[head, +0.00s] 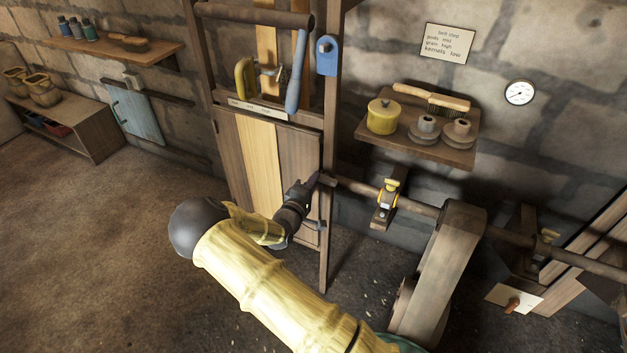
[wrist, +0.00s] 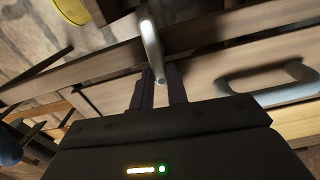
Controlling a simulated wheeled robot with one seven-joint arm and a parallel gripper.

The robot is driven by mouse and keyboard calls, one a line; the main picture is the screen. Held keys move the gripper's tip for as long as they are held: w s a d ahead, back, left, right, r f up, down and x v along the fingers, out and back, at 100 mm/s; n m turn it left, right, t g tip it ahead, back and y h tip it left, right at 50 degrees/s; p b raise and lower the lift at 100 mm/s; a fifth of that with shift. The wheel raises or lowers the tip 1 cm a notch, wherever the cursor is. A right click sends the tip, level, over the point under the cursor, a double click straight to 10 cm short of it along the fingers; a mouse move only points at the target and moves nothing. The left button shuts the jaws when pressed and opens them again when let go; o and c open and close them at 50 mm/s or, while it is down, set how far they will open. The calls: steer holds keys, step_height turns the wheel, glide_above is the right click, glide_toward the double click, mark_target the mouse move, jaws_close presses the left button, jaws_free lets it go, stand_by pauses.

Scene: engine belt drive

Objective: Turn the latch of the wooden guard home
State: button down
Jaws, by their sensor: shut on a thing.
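The wooden guard (head: 262,165) is a panel of upright planks, pale in the middle and darker at the sides, standing in a wooden frame. My gripper (head: 314,182) is at the guard's right edge, by the frame post. In the wrist view, my gripper (wrist: 161,88) is shut on the grey metal latch (wrist: 151,48), whose lever rises from between the fingertips. The latch's gripped end is partly hidden by the fingers. In the head view my gripper covers the latch, so I cannot tell its angle to the post there.
A grey bar handle (wrist: 268,84) sits on the guard beside my fingers. A shaft (head: 405,201) runs right from the post through a yellow-topped bearing (head: 389,196). A wooden casing (head: 440,265) stands right of my arm. The floor at left is clear.

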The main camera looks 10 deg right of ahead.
steer(key=shift+a+f+n, duration=0.1)
steer(key=shift+f+n, duration=0.1)
steer(key=shift+n, duration=0.3)
steer(key=c, duration=1.4)
jaws_free()
steer(key=v, duration=1.7)
steer(key=shift+s+a+r, duration=0.1)
steer(key=shift+s, duration=0.05)
